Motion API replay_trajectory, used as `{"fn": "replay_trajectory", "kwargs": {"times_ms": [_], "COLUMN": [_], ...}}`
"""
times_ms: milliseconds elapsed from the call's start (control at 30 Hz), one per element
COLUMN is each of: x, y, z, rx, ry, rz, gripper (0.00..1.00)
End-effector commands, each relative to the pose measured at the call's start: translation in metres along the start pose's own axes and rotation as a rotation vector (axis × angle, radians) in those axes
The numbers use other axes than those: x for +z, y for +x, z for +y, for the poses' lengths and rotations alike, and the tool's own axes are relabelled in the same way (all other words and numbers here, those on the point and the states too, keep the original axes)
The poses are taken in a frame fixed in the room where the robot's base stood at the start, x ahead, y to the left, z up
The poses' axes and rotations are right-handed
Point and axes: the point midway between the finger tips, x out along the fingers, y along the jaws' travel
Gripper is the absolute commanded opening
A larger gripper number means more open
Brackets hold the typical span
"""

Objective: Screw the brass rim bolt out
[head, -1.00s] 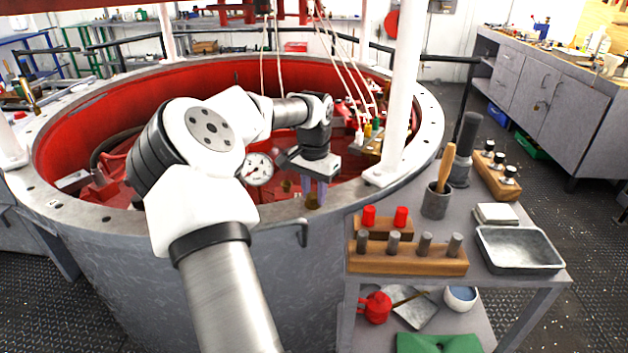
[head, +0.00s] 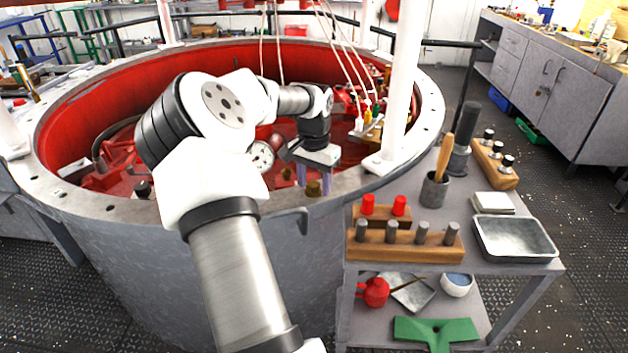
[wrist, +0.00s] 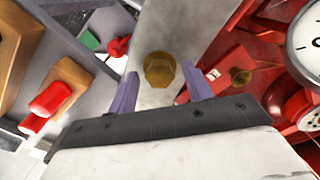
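The brass rim bolt (wrist: 160,70) has a hexagonal head and sits on the grey rim of the big round vessel (wrist: 158,30). In the head view the bolt (head: 314,188) shows just below my fingertips, on the near right part of the rim. My gripper (head: 313,178) points down over the rim. In the wrist view its two purple fingers (wrist: 160,92) stand apart on either side of the bolt, with gaps between them and the head. The gripper is open and holds nothing. I cannot tell the exact height of the fingertips above the rim.
A round white gauge (head: 261,156) and red fittings stand inside the vessel, left of my gripper. A white post (head: 402,90) rises from the rim to the right. A grey cart (head: 480,205) with wooden blocks, a tray (head: 514,238) and a cup stands close at right.

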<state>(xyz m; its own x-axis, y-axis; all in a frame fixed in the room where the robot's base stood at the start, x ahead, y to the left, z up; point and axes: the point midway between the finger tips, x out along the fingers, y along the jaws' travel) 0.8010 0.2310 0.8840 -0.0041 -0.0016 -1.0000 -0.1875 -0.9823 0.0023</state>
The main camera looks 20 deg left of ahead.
Motion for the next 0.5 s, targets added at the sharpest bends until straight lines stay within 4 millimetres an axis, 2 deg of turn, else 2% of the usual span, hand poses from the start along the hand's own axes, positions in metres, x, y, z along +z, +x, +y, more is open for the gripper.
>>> {"fn": "replay_trajectory", "kwargs": {"times_ms": [267,500], "x": [-0.001,-0.001], "y": [-0.003,-0.023], "z": [0.000,0.000], "rx": [-0.002,-0.002], "ry": [0.000,0.001], "rz": [0.003,0.003], "gripper": [0.50,0.50]}}
